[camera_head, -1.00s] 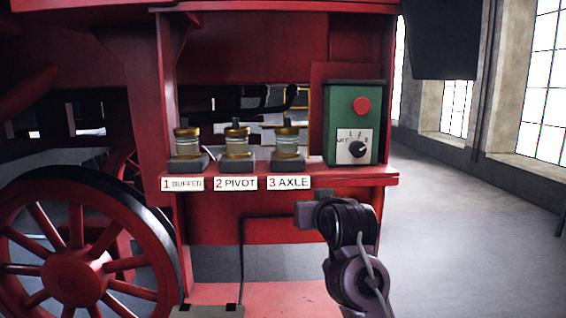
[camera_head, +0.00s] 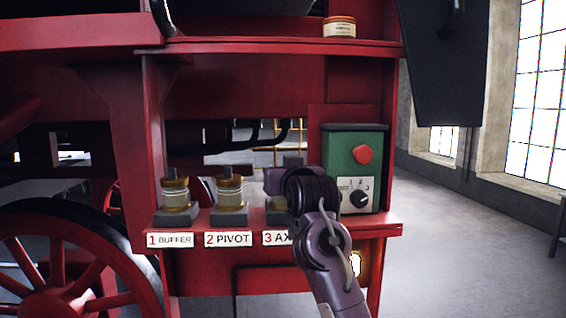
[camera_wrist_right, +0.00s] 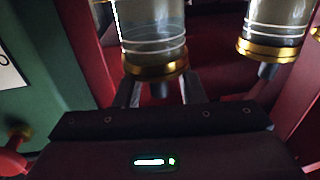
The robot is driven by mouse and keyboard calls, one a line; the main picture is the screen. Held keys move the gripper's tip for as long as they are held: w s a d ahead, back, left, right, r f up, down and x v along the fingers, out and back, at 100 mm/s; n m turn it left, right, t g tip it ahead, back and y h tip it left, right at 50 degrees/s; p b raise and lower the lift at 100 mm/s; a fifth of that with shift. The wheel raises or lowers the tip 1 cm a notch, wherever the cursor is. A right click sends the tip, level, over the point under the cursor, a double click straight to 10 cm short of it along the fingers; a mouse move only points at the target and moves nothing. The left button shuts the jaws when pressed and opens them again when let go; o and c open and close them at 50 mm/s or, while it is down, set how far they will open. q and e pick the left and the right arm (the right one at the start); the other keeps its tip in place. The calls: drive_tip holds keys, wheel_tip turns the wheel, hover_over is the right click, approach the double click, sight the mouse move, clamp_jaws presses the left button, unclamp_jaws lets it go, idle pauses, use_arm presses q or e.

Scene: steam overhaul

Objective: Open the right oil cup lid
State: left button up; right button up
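The right oil cup, above the "3 AXLE" label (camera_head: 277,238), is mostly hidden behind my right arm in the head view; its dark base (camera_head: 276,217) shows. In the right wrist view, which looks upside down, this glass cup (camera_wrist_right: 155,38) has a gold lid (camera_wrist_right: 155,68) with a small dark knob (camera_wrist_right: 160,90). My right gripper (camera_wrist_right: 160,92) is open, with one finger on each side of the knob close to the lid. Contact cannot be told. In the head view, the right gripper (camera_head: 280,178) is partly hidden by its wrist. My left gripper is not in view.
The BUFFER cup (camera_head: 175,190) and PIVOT cup (camera_head: 229,190) stand left on the red shelf (camera_head: 370,229). A green switch box (camera_head: 345,150) stands close to the right. A tin (camera_head: 339,27) sits on the ledge above. Open floor lies right.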

clamp_jaws()
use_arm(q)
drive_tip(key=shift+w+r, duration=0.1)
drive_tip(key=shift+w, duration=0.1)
use_arm(e)
drive_tip(key=shift+r, duration=0.1)
drive_tip(key=g, duration=0.2)
drive_tip(key=w+r+g, duration=0.1)
drive_tip(key=shift+r+g, duration=0.3)
drive_tip(key=shift+g, duration=0.1)
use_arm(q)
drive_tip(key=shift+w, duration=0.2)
use_arm(e)
drive_tip(key=shift+w+r+m+g+h, duration=0.15)
drive_tip(key=shift+w+m+g, duration=0.1)
drive_tip(key=shift+g, duration=0.5)
drive_tip(key=shift+w+r+m+g+h, duration=0.15)
drive_tip(key=shift+w+g, duration=0.1)
drive_tip(key=shift+g, duration=0.5)
unclamp_jaws()
